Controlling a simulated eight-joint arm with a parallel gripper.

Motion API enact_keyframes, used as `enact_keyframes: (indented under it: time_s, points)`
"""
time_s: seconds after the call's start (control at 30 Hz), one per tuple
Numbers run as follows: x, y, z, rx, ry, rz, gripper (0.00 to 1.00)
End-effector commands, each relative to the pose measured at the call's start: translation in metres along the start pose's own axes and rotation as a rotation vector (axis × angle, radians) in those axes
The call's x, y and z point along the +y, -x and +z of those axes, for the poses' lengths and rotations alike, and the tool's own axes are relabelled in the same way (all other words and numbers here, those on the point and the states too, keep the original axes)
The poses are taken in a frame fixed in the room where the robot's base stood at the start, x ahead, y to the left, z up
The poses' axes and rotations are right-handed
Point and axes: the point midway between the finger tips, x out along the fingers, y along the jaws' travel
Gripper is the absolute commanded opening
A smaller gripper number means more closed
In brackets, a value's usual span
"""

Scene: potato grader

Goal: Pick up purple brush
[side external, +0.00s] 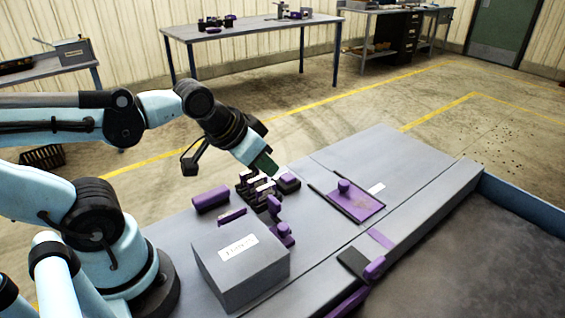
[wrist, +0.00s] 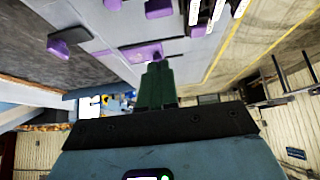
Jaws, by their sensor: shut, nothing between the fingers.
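Several purple pieces lie on the grey bench, and I cannot tell for sure which is the purple brush. A purple-topped dark block (side external: 288,184) lies just right of and below my gripper (side external: 268,166). A long purple block (side external: 211,199) lies to the left. A purple upright piece (side external: 274,206) and a purple knobbed piece (side external: 282,235) stand nearer the grey box. My gripper's green fingers are closed together, empty, above the bench near a dark rack (side external: 252,188). In the wrist view the shut fingers (wrist: 157,72) point toward a purple piece (wrist: 140,53).
A grey labelled box (side external: 240,262) stands at the bench's near side. A flat purple-and-black plate with a knob (side external: 356,205) lies to the right. A purple handle (side external: 374,268) sits at the edge of a dark bin (side external: 470,260). The bench's far right part is clear.

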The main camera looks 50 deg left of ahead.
Motion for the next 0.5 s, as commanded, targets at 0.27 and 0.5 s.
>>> enact_keyframes:
  time_s: [0.27, 0.5]
  points:
    - [-0.0001, -0.0001, 0.0, 0.0, 0.0, 0.0, 0.0]
    - [-0.0001, -0.0001, 0.0, 0.0, 0.0, 0.0, 0.23]
